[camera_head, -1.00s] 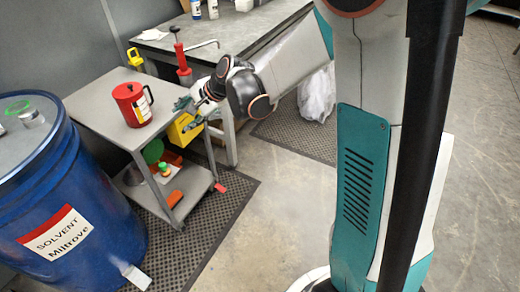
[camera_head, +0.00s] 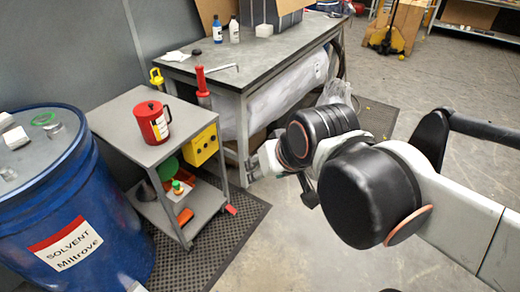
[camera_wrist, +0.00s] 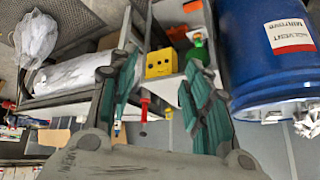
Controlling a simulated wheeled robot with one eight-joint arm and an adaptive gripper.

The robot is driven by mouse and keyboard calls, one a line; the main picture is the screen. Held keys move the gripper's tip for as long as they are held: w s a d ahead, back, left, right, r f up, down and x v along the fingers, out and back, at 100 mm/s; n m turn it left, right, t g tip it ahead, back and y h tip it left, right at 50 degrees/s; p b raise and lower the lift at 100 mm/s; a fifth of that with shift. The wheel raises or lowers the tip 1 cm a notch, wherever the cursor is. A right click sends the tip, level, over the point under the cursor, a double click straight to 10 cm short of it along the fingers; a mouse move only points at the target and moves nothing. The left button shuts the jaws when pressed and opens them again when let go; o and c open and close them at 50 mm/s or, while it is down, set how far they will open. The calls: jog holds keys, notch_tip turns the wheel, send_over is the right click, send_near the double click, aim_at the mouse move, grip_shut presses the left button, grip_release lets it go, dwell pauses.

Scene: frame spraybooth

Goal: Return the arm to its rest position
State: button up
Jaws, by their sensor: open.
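My gripper (camera_wrist: 163,85) is open and empty in the wrist view, its two green-padded fingers spread apart with a clear gap between them. In the head view my arm reaches in from the right and its dark wrist joints hide most of the gripper. It hangs in free space right of the grey cart (camera_head: 122,122), apart from it. A yellow box (camera_head: 203,146) is at the cart's right side; it also shows beyond the fingers in the wrist view (camera_wrist: 160,63).
A red jug (camera_head: 152,123) stands on the cart's top. A blue solvent barrel (camera_head: 60,225) is at the left. A grey workbench (camera_head: 255,65) with bottles is behind, a red pump (camera_head: 203,88) at its near end. A white bag (camera_wrist: 36,38) lies near the bench. Open floor lies right.

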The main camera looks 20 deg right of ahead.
jog(key=shift+s+d+f+n, duration=0.15)
jog(key=shift+s+d+n, duration=0.15)
jog(key=shift+s, duration=0.3)
jog(key=shift+s+d+f+n, duration=0.15)
jog(key=shift+s+n, duration=0.15)
jog(key=shift+s, duration=0.25)
dwell(0.4)
